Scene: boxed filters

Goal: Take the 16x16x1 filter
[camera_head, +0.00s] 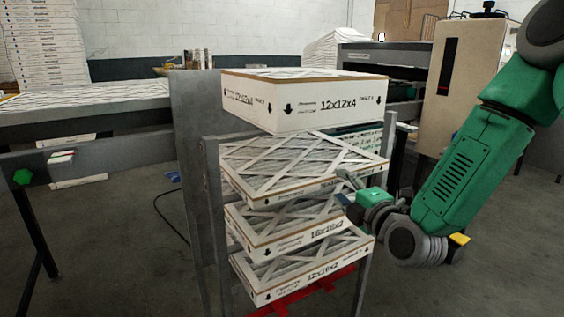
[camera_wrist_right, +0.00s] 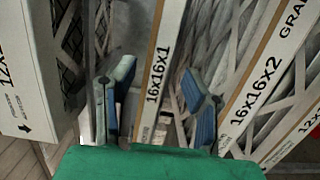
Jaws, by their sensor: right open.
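The 16x16x1 filter (camera_head: 300,170) is a thin white-framed panel with crossed strips, lying in the rack just below the 12x12x4 box (camera_head: 315,104). Its printed edge also shows in the right wrist view (camera_wrist_right: 158,85). My right gripper (camera_head: 346,187) is at this filter's front right corner in the head view. In the right wrist view its two blue-padded fingers (camera_wrist_right: 160,98) are spread, one on each side of the filter's edge, with gaps visible. Whether either finger touches it I cannot tell. My left gripper is not in view.
Below lie the 16x16x2 filter (camera_head: 300,234) and a 12x16x2 filter (camera_head: 310,270), close under my lower finger. Grey rack posts (camera_head: 213,200) stand at the sides. A table (camera_head: 90,105) is at left; a beige cabinet (camera_head: 462,80) stands behind my right arm.

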